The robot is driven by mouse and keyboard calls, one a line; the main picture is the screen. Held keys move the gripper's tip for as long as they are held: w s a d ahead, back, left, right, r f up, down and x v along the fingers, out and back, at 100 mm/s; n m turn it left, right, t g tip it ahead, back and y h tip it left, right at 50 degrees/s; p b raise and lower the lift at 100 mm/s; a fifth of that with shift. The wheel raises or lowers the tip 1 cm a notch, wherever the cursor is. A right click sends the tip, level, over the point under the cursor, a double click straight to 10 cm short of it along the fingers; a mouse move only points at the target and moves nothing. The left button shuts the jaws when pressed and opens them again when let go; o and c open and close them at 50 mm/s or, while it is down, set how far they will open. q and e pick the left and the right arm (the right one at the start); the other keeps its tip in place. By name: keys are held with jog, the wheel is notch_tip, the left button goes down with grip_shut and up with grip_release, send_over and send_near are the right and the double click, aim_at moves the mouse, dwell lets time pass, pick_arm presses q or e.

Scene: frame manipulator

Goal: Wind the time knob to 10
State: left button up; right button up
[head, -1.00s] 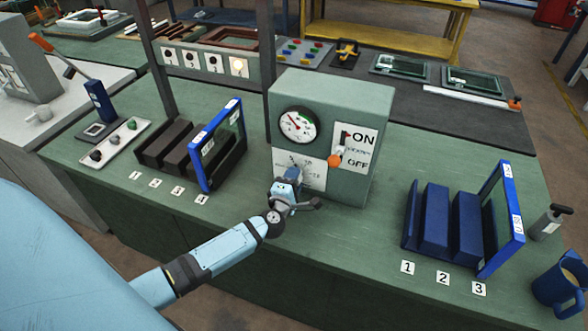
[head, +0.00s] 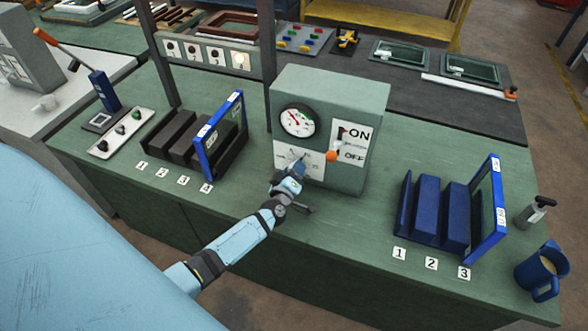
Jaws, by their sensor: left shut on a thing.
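The grey-green control box (head: 345,97) stands mid-table. On its front are a round gauge (head: 297,121) with a red needle and, below it, a white dial plate (head: 314,172) with printed marks. My left gripper (head: 294,171) reaches up to this plate from the front. It is shut on the time knob, which it largely hides along with the lower left of the plate. I cannot read which number the knob points to. My right gripper is not in view.
An orange-tipped lever (head: 332,155) sits right of the plate, beside the ON/OFF label (head: 354,143). A black rack with a blue frame (head: 219,135) stands left. A blue rack (head: 428,208) and a blue mug (head: 541,271) stand right. The table front between them is clear.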

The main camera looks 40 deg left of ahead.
pick_arm(q)
jog(key=shift+m, duration=0.5)
jog(key=o, duration=0.9)
jog(key=shift+o, duration=0.2)
jog(key=b+v, duration=0.2)
jog(key=v, duration=1.1)
jog(key=shift+s+d, duration=0.2)
jog(key=shift+s, duration=0.2)
